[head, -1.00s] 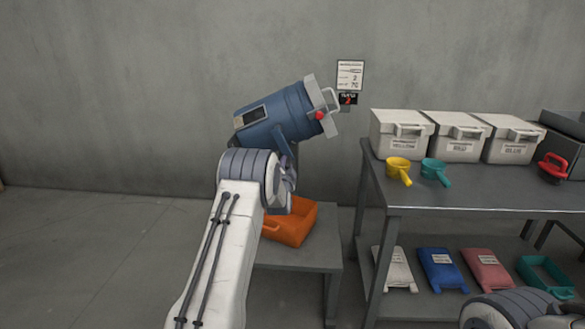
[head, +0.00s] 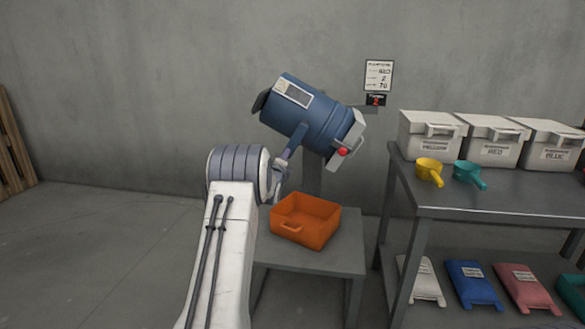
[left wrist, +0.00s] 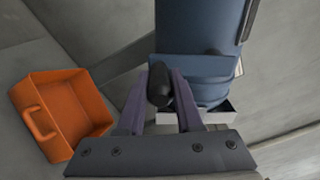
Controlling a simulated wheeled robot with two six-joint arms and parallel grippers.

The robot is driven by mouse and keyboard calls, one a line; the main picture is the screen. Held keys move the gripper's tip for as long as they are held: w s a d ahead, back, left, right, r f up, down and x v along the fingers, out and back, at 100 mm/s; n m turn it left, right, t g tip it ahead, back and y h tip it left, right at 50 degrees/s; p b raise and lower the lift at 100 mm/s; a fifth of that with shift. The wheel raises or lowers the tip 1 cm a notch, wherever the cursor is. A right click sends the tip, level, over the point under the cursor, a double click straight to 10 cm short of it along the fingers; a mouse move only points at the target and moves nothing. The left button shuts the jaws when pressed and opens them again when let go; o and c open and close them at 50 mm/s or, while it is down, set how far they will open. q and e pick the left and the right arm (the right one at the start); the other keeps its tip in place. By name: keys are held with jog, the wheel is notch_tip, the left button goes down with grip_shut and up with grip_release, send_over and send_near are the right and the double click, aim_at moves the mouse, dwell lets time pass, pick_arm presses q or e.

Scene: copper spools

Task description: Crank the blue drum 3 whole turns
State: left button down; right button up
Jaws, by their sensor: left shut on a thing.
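The blue drum (head: 303,108) is mounted in front of the wall, tilted with its pale lidded end and red knob (head: 342,152) low at the right. My left gripper (head: 283,180) is at the crank side of the drum, mostly hidden behind my own arm in the head view. In the left wrist view, its purple fingers (left wrist: 160,88) are shut around the black crank grip (left wrist: 158,84), with the drum (left wrist: 198,75) close beyond. My right gripper is not in view.
An orange bin (head: 304,222) sits below the drum on a low grey table (head: 335,262). A wall sign (head: 379,75) with a small display (head: 376,100) hangs at right. A metal bench (head: 480,197) carries white boxes and yellow and teal scoops; bags lie on its lower shelf.

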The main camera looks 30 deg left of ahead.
pick_arm(q)
jog(key=s+a+r+m+b, duration=0.1)
jog(key=a+r+m+b, duration=0.3)
jog(key=r+m+b, duration=0.4)
jog(key=shift+s+a+r+m, duration=0.2)
jog(key=shift+s+r+m, duration=0.2)
jog(key=shift+r+m, duration=2.55)
jog(key=shift+f+m, duration=0.8)
jog(key=shift+m, duration=0.15)
jog(key=c, duration=0.6)
grip_release()
jog(key=shift+d, duration=0.1)
jog(key=shift+f, duration=0.1)
